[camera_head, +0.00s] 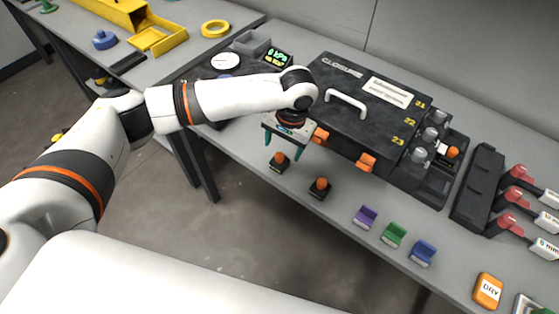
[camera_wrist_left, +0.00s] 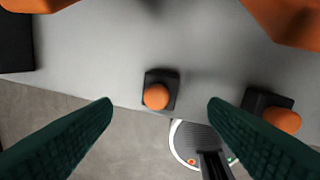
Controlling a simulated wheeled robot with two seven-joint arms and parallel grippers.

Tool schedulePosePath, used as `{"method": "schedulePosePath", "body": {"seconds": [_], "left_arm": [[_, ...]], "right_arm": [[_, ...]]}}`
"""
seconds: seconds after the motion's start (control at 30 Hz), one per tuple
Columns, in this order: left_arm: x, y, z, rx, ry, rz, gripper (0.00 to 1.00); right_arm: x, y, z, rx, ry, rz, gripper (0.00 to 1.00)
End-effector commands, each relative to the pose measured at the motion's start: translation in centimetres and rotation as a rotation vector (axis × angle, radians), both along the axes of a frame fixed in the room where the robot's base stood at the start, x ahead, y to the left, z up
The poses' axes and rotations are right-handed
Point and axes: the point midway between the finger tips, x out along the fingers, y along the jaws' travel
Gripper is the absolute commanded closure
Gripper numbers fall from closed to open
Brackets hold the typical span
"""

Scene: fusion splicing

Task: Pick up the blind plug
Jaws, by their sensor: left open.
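Two small orange-topped plugs in black square blocks stand near the table's front edge. The nearer-to-gripper blind plug (camera_head: 279,160) also shows in the left wrist view (camera_wrist_left: 156,95), midway between my fingers. The second orange-topped plug (camera_head: 320,185) stands to its right and also shows in the left wrist view (camera_wrist_left: 281,118). My left gripper (camera_head: 283,147) is open and empty, pointing down above the first plug. Its two dark green fingers show apart in the left wrist view (camera_wrist_left: 160,106). My right gripper is not in view.
A black closure box (camera_head: 350,105) with a white handle and orange latches (camera_head: 366,162) stands just behind. Purple (camera_head: 365,217), green (camera_head: 394,235) and blue (camera_head: 423,252) holders line the front edge to the right. Red-and-white tools (camera_head: 515,198) lie far right.

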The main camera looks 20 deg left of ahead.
Motion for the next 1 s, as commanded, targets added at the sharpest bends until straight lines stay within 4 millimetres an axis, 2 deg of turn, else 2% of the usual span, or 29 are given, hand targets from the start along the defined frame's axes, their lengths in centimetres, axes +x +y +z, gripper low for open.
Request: {"method": "schedulePosePath", "body": {"seconds": [0.23,0.5,0.8,1.0], "left_arm": [[0.0,0.3,-1.9,0.001,0.001,0.0,0.32],[0.1,0.8,-5.7,0.001,0.001,-0.001,0.32],[0.1,0.9,-6.3,0.0,-0.002,-0.002,0.32],[0.1,0.9,-6.2,0.0,-0.002,-0.002,0.64]], "right_arm": [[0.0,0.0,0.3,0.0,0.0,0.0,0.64],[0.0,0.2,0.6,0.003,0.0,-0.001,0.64],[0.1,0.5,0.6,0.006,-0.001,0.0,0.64],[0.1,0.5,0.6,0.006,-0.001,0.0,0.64]]}}
